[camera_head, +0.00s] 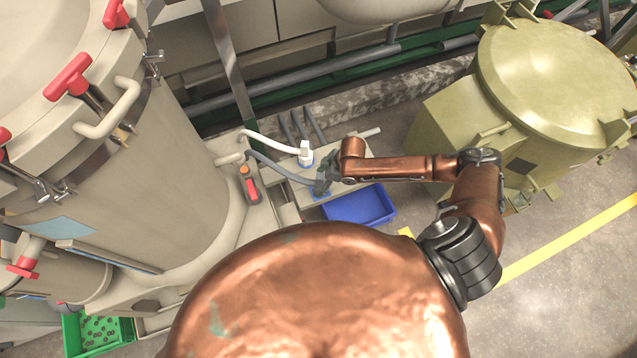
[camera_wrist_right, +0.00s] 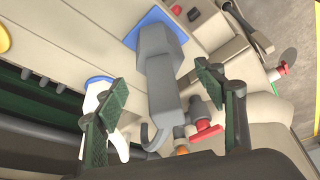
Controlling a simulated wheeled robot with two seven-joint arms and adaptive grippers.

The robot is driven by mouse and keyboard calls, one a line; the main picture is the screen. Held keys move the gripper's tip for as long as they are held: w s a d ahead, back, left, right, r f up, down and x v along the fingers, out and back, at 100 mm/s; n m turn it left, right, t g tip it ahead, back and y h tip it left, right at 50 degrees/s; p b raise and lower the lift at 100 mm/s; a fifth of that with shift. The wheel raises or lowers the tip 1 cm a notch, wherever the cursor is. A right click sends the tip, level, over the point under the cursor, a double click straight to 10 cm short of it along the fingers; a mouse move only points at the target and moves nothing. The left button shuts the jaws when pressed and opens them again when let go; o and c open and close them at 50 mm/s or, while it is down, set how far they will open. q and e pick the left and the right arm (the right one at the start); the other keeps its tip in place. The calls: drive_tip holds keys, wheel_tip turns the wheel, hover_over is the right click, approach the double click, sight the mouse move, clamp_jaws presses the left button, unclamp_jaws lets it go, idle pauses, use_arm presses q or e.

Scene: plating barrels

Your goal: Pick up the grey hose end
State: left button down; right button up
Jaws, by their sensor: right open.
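The grey hose end (camera_wrist_right: 160,70) is a blocky grey fitting in the middle of the right wrist view. Its wide part stands at a blue pad (camera_wrist_right: 152,25), and its narrower part runs back toward my wrist. My right gripper (camera_wrist_right: 163,82) is open, with one dark green finger pad on each side of the fitting. I see gaps on both sides and nothing held. In the head view the right gripper (camera_head: 325,178) is at the end of the grey hose (camera_head: 280,170) and partly covers the fitting. My left gripper is not in view.
A white hose end (camera_head: 305,155) stands close beside the grey one. A blue tray (camera_head: 360,205) lies just to the right. A large beige barrel (camera_head: 150,170) is at left, with a red-handled valve (camera_head: 251,186) nearby. An olive drum (camera_head: 550,80) stands at upper right.

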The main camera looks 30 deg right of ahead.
sight(314, 185)
drive_tip(key=x, duration=0.4)
drive_tip(key=shift+a+f+b, duration=0.3)
drive_tip(key=shift+a+b, duration=0.05)
drive_tip(key=shift+a, duration=0.05)
drive_tip(key=shift+f, duration=0.2)
drive_tip(key=c, duration=1)
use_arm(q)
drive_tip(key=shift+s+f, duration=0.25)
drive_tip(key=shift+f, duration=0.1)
use_arm(e)
drive_tip(key=c, duration=0.4)
